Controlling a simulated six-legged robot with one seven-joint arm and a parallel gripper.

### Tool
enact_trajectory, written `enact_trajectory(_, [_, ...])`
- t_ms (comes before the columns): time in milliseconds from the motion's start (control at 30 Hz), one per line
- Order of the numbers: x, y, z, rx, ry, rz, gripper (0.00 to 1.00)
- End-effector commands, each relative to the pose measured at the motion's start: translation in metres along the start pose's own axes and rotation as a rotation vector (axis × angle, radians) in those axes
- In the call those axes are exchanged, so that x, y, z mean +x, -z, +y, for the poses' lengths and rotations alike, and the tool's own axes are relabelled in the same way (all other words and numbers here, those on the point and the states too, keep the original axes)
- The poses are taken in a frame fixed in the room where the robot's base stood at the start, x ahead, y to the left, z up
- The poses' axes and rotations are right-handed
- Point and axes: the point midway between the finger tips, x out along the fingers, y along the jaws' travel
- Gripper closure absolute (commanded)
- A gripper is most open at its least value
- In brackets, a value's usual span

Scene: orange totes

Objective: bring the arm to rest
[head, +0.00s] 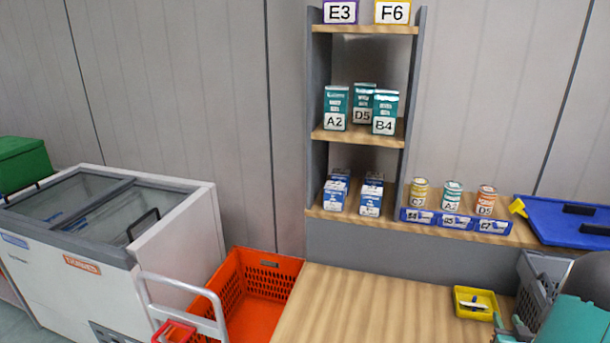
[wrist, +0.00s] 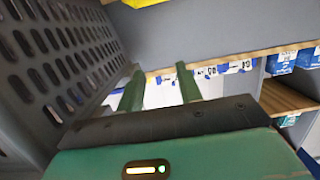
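My gripper (wrist: 158,70) shows in the wrist view with its two green fingers apart and nothing between them. A grey slotted crate (wrist: 50,75) fills the left of that view, close beside the fingers. I cannot tell whether they touch. In the head view, a teal and grey part of my arm is at the lower right corner, in front of the grey crate (head: 545,277). The fingertips are not clear there.
A wooden counter (head: 370,305) is mostly clear, with a yellow tray (head: 476,303) near the crate. A shelf unit (head: 313,160) holds labelled boxes. Cans stand beside a blue bin (head: 575,222). An orange tote (head: 262,300) and a freezer (head: 110,250) are at left.

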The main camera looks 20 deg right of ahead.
Motion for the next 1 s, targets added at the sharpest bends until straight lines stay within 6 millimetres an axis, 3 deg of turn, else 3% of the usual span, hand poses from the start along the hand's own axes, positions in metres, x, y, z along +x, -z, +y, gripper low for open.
enact_trajectory(167, [0.009, 0.021, -0.02, -0.032, 0.006, -0.033, 0.65])
enact_trajectory(367, [0.018, 0.076, -0.084, -0.112, 0.009, -0.149, 0.65])
enact_trajectory(533, [0.004, 0.12, -0.147, -0.161, 0.015, -0.253, 0.65])
enact_trajectory(767, [-0.048, 0.162, -0.233, -0.199, 0.055, -0.396, 0.65])
enact_trajectory(1000, [-0.136, 0.185, -0.311, -0.223, 0.147, -0.555, 0.65])
